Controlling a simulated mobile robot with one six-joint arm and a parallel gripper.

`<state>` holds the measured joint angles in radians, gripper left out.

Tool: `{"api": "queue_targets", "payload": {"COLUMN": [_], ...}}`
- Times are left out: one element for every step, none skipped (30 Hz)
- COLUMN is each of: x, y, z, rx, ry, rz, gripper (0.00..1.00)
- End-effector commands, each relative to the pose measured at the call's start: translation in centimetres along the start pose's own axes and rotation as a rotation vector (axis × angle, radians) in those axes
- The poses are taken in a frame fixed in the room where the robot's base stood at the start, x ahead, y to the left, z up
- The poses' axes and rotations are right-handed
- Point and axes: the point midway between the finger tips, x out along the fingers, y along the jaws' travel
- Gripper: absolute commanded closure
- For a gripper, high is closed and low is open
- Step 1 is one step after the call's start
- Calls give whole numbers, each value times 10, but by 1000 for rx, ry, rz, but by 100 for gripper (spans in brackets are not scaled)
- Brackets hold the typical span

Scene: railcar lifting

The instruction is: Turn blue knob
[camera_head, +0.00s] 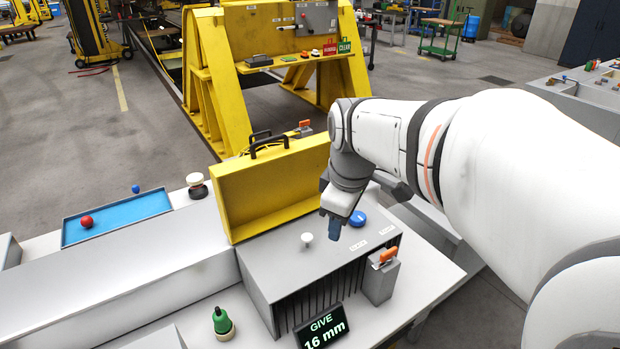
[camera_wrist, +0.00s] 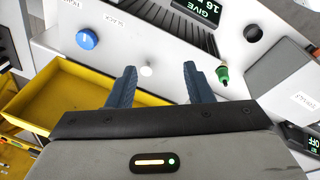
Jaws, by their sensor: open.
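The blue knob (camera_head: 357,218) sits on top of the grey box (camera_head: 283,268), near its right back corner. In the wrist view the blue knob (camera_wrist: 87,39), with a pale mark on it, lies up and left of my left finger, outside the jaws. My gripper (camera_head: 335,230) points down over the box, just left of the blue knob in the head view. In the wrist view my gripper (camera_wrist: 160,68) is open and empty. A small white knob (camera_wrist: 147,71) appears between the fingertips there; it also shows in the head view (camera_head: 307,238), left of the fingers.
An open yellow case lid (camera_head: 270,188) stands behind the box. An orange-handled switch (camera_head: 383,258) stands at the right front, a "GIVE 16 mm" display (camera_head: 322,328) in front, and a green knob (camera_head: 222,322) at front left. A blue tray (camera_head: 118,216) lies further left.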

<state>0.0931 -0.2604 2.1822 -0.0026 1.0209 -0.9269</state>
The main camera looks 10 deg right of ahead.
Motion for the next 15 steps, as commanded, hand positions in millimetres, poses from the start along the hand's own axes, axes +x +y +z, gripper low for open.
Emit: {"api": "queue_targets", "payload": {"x": [10, 13, 17, 21, 24, 30, 34, 38, 44, 49, 54, 61, 66, 72, 79], "y": [14, 22, 32, 40, 48, 59, 67, 75, 85, 93, 101, 112, 120, 127, 137], "z": [-4, -6, -9, -11, -13, -15, -17, -18, -20, -21, -21, -22, -23, -23, -23], "rx": [-94, -160, -248, -314, -379, -467, -533, -598, -686, -752, -818, -904, -970, -1036, -1120], "ry": [-11, -16, -22, -25, -28, -32, -33, -34, -35, -34, -33, -31, -28, -24, -19], "rz": [-11, -18, -28, -35, -42, -54, -62, -71, -84, -93, -103, -116, -125, -134, -148], "gripper": [49, 47, 44, 41, 39, 35, 35, 35, 35, 35, 35, 35, 35, 35, 35]}}
